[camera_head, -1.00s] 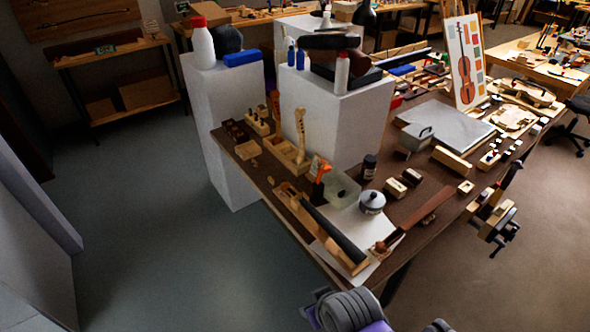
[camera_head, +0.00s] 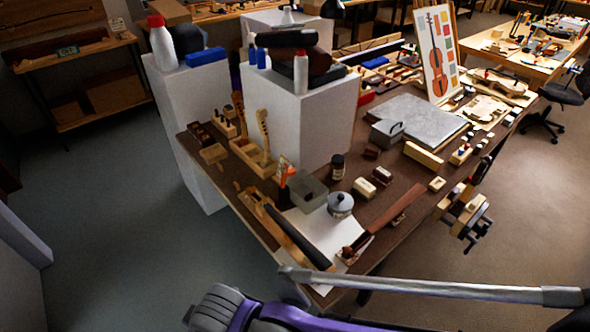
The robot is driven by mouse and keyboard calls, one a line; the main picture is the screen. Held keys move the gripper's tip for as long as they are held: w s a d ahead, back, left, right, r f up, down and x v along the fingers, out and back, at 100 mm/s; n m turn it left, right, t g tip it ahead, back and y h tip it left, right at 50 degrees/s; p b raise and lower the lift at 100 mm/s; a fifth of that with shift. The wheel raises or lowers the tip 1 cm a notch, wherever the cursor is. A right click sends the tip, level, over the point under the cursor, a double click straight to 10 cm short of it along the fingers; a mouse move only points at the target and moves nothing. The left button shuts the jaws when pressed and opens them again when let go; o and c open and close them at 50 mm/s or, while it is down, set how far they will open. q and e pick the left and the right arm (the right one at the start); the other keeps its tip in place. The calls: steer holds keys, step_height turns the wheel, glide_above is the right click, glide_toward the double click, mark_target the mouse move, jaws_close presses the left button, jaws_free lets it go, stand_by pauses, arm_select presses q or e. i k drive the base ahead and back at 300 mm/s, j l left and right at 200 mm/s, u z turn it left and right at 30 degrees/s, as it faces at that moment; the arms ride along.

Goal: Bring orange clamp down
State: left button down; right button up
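The orange clamp (camera_head: 284,171) looks small, with orange and dark parts. It stands upright on the dark brown bench (camera_head: 391,224), beside a grey-green box (camera_head: 308,193) and close to the long wooden piece with a black top (camera_head: 297,238). Its lower part is partly hidden, and I cannot tell whether it grips anything. Grey and purple links of my own arm cross the bottom of the view, in front of the bench's near corner. Neither of my grippers shows.
A lidded metal pot (camera_head: 340,205), a dark bottle (camera_head: 338,167) and small wooden blocks crowd the bench near the clamp. A tall white pedestal (camera_head: 312,125) rises behind it. A wooden clamp (camera_head: 464,212) juts from the right edge. The floor at left is clear.

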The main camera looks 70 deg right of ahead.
mark_target(286, 172)
steer(key=k+l, duration=0.2)
steer(key=l, duration=0.25)
steer(key=k+l, duration=0.25)
steer(key=l, duration=0.2)
steer(key=k+l, duration=0.2)
steer(key=l, duration=0.3)
steer(key=k+l, duration=0.25)
steer(key=l, duration=0.2)
steer(key=k+l, duration=0.2)
steer(key=l, duration=0.25)
steer(key=k+l, duration=0.25)
steer(key=l, duration=0.2)
steer(key=k+l, duration=0.2)
steer(key=l, duration=0.25)
steer(key=k+l, duration=0.25)
steer(key=l, duration=0.2)
steer(key=i+j+u, duration=0.7)
steer(key=j, duration=0.15)
